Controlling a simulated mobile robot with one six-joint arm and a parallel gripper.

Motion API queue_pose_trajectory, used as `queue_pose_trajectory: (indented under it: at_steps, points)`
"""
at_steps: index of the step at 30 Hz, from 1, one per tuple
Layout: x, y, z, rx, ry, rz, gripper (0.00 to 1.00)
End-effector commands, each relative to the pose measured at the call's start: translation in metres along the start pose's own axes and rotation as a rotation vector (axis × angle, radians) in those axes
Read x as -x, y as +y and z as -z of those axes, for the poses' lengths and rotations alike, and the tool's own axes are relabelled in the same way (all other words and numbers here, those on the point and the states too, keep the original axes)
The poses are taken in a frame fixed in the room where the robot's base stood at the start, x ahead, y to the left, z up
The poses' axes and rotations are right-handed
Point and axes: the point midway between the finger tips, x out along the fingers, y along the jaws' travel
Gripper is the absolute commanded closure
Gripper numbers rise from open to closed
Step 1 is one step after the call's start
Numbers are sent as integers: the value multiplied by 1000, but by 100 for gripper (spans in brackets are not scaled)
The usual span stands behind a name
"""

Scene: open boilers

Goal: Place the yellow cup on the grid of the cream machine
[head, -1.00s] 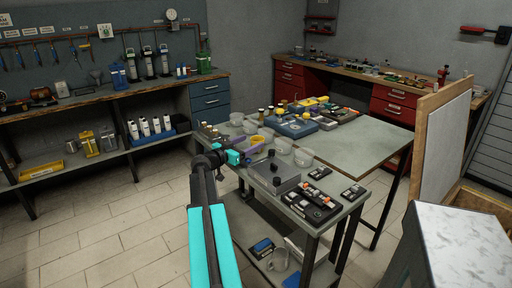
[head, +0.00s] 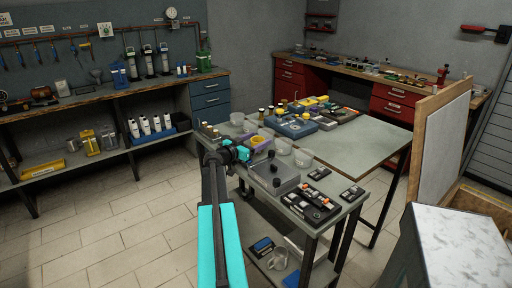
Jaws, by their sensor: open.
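A small yellow cup (head: 257,139) appears on the left part of the near table, beside a purple item. My gripper (head: 241,149), with cyan fingers, is at the table's left side, just left of and below the cup in the head view. It is open, and nothing shows between its fingers. At this size I cannot tell whether it touches anything. I cannot make out a cream machine or its grid for certain. A grey box with black knobs (head: 276,180) stands on the table right of the gripper.
Black devices (head: 311,205) lie at the table's near end. The table's right part (head: 362,148) is bare. A workbench (head: 100,92) stands at left, red drawers (head: 393,101) at the back right. Open floor lies at left.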

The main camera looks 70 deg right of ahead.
Motion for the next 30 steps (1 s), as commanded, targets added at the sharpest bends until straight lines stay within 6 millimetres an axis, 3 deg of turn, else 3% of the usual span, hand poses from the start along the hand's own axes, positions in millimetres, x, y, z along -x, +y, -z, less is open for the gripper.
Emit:
queue_pose_trajectory:
  at_steps: [16,17,24,26,30]
  points:
    - [-1,0,0,0,0,0,32]
    - [-1,0,0,0,0,0,34]
    - [0,0,0,-1,0,0,74]
    - [0,0,0,0,0,0,80]
    - [0,0,0,0,0,1,80]
